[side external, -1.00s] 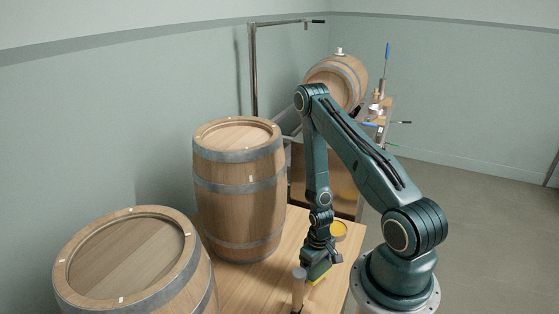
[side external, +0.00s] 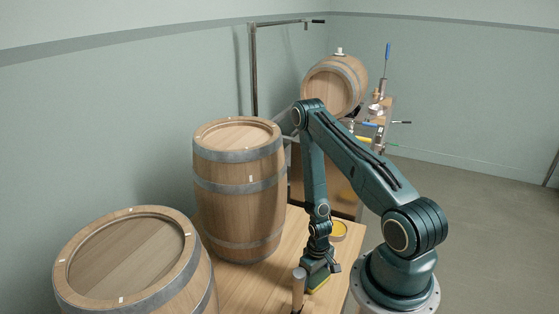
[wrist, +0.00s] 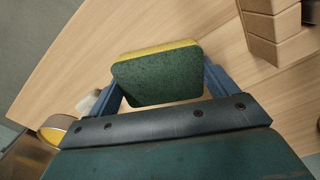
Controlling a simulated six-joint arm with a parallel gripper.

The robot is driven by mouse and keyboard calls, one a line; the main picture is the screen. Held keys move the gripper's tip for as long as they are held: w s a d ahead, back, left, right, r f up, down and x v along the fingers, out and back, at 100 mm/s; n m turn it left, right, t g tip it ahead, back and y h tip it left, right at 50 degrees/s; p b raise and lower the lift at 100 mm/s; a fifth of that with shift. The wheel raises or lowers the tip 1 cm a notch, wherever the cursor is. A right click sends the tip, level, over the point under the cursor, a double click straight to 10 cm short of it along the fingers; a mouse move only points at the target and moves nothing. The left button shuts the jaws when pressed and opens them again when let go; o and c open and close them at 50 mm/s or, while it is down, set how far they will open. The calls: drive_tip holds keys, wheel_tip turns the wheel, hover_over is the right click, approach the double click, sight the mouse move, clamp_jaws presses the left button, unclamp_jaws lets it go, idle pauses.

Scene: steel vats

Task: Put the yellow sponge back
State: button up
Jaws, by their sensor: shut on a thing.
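The sponge, yellow with a dark green face, is held between the two fingers of my gripper (wrist: 160,84). In the wrist view its green face (wrist: 158,80) is turned to the camera, with a yellow strip along the far edge. In the side view my gripper (side external: 319,268) points down low over the wooden table, and part of the sponge (side external: 319,283) shows below it. I cannot tell whether the sponge touches the table top.
A wooden handle-like post (side external: 298,286) stands close left of the gripper. A round yellow-topped container (side external: 339,231) sits behind it. A large upright barrel (side external: 238,195) and another barrel (side external: 130,260) stand left.

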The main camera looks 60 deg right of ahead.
sight(315, 275)
drive_tip(key=shift+f, duration=0.15)
drive_tip(key=o, duration=0.7)
drive_tip(key=shift+r, duration=6.15)
